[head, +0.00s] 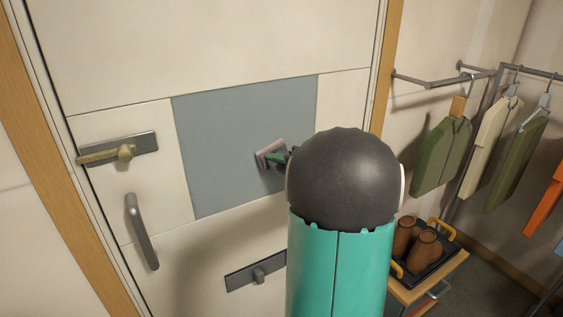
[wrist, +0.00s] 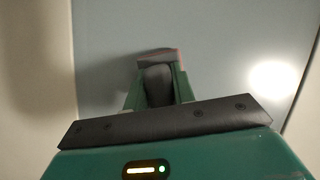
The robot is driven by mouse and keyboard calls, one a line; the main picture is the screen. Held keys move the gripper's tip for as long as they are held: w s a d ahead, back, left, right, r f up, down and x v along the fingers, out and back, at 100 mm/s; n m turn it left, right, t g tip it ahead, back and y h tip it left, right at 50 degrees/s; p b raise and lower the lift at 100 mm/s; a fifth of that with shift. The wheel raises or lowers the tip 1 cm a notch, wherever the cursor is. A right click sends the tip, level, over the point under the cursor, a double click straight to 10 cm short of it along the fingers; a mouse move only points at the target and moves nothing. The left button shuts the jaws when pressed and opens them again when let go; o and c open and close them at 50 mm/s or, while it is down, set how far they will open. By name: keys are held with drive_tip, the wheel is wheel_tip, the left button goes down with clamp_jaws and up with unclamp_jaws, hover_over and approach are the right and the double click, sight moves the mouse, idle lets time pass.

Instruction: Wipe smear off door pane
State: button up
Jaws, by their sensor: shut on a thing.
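The door pane (head: 225,135) is a blue-grey panel set in the cream door; it also fills the wrist view (wrist: 220,45). My gripper (head: 281,157) is in front of the pane's lower right part. It is shut on a wiping pad (head: 269,148) with a pinkish-grey face and a dark handle. In the wrist view the handle (wrist: 158,85) sits between my green fingers, with the pad (wrist: 160,54) beyond. The pad is at or very close to the pane; contact is unclear. I see no clear smear. My arm hides the pane's lower right corner.
A brass-coloured latch (head: 122,153), a grey pull handle (head: 142,232) and a lower latch (head: 257,271) stick out from the door. At right, clothes (head: 441,155) hang from a rail. Below them a small stand (head: 437,283) bears a tray with brown boots (head: 424,249).

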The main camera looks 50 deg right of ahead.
drive_tip(key=shift+w+a, duration=0.35)
drive_tip(key=shift+a, duration=0.75)
drive_tip(key=shift+w+a, duration=0.35)
drive_tip(key=shift+a, duration=0.75)
drive_tip(key=shift+w+a, duration=0.35)
drive_tip(key=shift+a, duration=0.75)
drive_tip(key=shift+s, duration=0.1)
drive_tip(key=shift+s+a, duration=0.25)
drive_tip(key=shift+s, duration=0.7)
drive_tip(key=shift+s+a, duration=0.3)
drive_tip(key=shift+s, duration=0.6)
drive_tip(key=shift+s+a, duration=0.25)
drive_tip(key=shift+s, duration=0.7)
drive_tip(key=shift+s+a, duration=0.25)
drive_tip(key=shift+s, duration=0.5)
drive_tip(key=shift+s+a, duration=0.2)
drive_tip(key=shift+s, duration=0.5)
